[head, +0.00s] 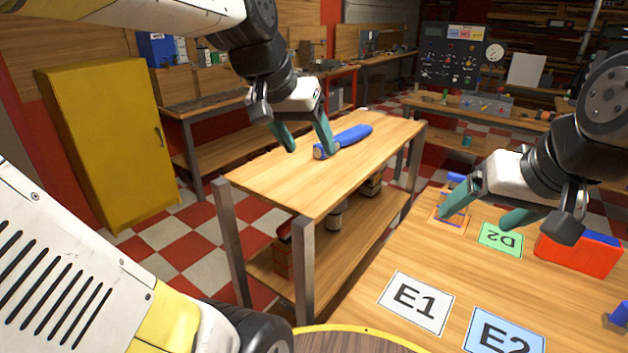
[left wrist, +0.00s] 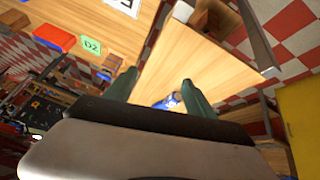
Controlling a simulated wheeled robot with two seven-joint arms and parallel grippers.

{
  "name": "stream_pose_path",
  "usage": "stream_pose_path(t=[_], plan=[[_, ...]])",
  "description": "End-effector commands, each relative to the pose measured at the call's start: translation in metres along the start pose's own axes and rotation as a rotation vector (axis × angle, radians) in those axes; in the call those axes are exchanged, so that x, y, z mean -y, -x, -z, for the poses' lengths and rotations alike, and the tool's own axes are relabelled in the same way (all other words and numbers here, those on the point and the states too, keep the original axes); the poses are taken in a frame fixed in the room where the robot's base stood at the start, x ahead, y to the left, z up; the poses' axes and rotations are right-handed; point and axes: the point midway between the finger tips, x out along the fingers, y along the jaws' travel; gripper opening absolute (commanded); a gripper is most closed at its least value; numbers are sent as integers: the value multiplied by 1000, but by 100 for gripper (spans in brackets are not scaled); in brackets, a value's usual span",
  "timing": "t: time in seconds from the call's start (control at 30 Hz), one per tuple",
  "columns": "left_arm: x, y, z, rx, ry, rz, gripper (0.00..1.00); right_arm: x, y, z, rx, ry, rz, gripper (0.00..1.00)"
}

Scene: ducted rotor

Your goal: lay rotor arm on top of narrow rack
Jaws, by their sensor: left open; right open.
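The blue rotor arm (head: 345,139) lies on the wooden top of the narrow rack (head: 270,183), towards its far side. In the left wrist view, part of the rotor arm (left wrist: 167,102) shows between my fingers over the rack top (left wrist: 195,65); the rest is hidden by the gripper. My left gripper (head: 308,146) is open and empty, its fingertips just left of the rotor arm's near end. I see no contact. My right gripper (head: 478,218) is open and empty above the front table, near the green D2 card (head: 501,239).
The front table (head: 380,327) carries cards E1 (head: 416,302) and E2 (head: 503,334), a red bin (head: 578,252) and an orange-and-blue piece (head: 452,207) by my right fingers. A lower shelf (head: 333,243) of the rack holds several items. A yellow cabinet (head: 105,140) stands left. The near rack top is clear.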

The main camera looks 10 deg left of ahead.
Motion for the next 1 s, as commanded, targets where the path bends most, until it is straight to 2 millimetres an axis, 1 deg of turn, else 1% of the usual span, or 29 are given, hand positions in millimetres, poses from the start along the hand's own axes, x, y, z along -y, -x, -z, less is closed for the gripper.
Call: stream_pose_path(t=[0.03, 0.1, 0.2, 0.3, 0.43, 1.0], plan=[[-5, 3, -23, -11, 14, 3, 63, 0, 0, 0, 0, 0, 0, 81], [-10, 3, -48, -21, 35, 7, 63, 0, 0, 0, 0, 0, 0, 81], [-14, 0, -75, -30, 55, 14, 63, 0, 0, 0, 0, 0, 0, 81], [-16, -2, -91, -35, 69, 18, 63, 0, 0, 0, 0, 0, 0, 81], [-17, -4, -97, -37, 76, 19, 63, 0, 0, 0, 0, 0, 0, 81], [-17, -4, -96, -36, 75, 19, 63, 0, 0, 0, 0, 0, 0, 81]])
